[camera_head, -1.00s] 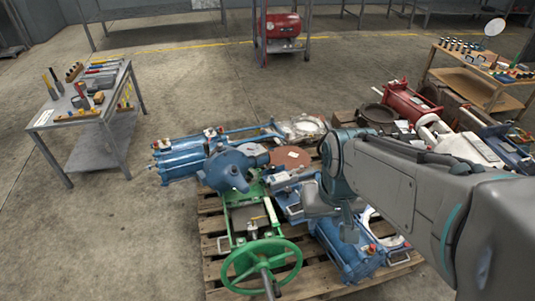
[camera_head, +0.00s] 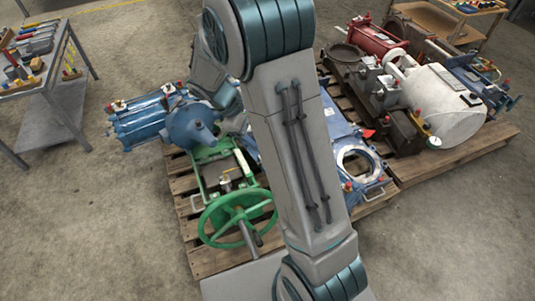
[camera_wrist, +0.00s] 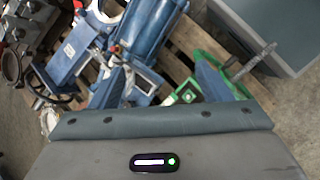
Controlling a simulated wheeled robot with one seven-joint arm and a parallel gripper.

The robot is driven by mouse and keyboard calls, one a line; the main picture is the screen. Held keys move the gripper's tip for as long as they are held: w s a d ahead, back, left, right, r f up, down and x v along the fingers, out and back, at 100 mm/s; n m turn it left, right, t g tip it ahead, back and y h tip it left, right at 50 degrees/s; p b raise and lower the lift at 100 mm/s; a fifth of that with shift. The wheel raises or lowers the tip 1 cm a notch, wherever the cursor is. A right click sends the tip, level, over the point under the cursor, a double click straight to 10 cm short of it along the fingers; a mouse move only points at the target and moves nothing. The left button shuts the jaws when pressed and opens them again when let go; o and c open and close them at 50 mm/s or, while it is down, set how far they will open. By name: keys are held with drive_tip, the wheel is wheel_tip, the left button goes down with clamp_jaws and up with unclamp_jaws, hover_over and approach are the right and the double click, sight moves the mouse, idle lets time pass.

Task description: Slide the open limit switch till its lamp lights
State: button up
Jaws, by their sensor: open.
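I cannot make out which part is the limit switch, and I see no lit lamp on the machines. A green frame with a handwheel (camera_head: 238,215) stands on the near left of the pallet, with a small metal part (camera_head: 228,181) on it. The green frame (camera_wrist: 188,92) also shows in the wrist view. My gripper (camera_wrist: 160,68) is open, with its fingers apart above the blue and green machines, and I see nothing held. In the head view my arm crosses the middle and hides the gripper and part of the pallet.
Blue cylinders (camera_head: 140,122) lie at the pallet's left. A blue plate with a round opening (camera_head: 357,160) is right of my arm. A second pallet (camera_head: 455,155) carries red, brown and white machines. A tool table (camera_head: 45,78) stands at left. The floor between is clear.

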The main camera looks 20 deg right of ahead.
drive_tip(key=w+a+f+n+t+h+b, duration=0.15)
drive_tip(key=w+f+n, duration=0.25)
drive_tip(key=f, duration=0.5)
drive_tip(key=w+a+f+n+t+h+b, duration=0.1)
drive_tip(key=w+f+n+h+b, duration=0.2)
drive_tip(key=f, duration=0.7)
drive_tip(key=w+a+f+n+t+h, duration=0.1)
drive_tip(key=w+f+n+t+h, duration=0.15)
drive_tip(key=w+f+n, duration=0.5)
drive_tip(key=d+f+m+b, duration=0.1)
drive_tip(key=d+f, duration=0.1)
drive_tip(key=d, duration=0.2)
drive_tip(key=d+f+m+b, duration=0.1)
drive_tip(key=d+f, duration=0.1)
drive_tip(key=d, duration=0.1)
drive_tip(key=d+f+m+g+b, duration=0.1)
drive_tip(key=d+f, duration=0.1)
drive_tip(key=d, duration=0.2)
drive_tip(key=shift+s+d+f, duration=0.1)
drive_tip(key=shift+d+f, duration=0.2)
drive_tip(key=shift+d+f+b, duration=0.15)
drive_tip(key=shift+d+b, duration=0.2)
drive_tip(key=shift+d, duration=0.2)
drive_tip(key=c, duration=1.4)
drive_tip(key=shift+w+a+f+b, duration=0.1)
drive_tip(key=shift+w+b, duration=0.35)
drive_tip(key=shift+w, duration=0.05)
drive_tip(key=o, duration=1.4)
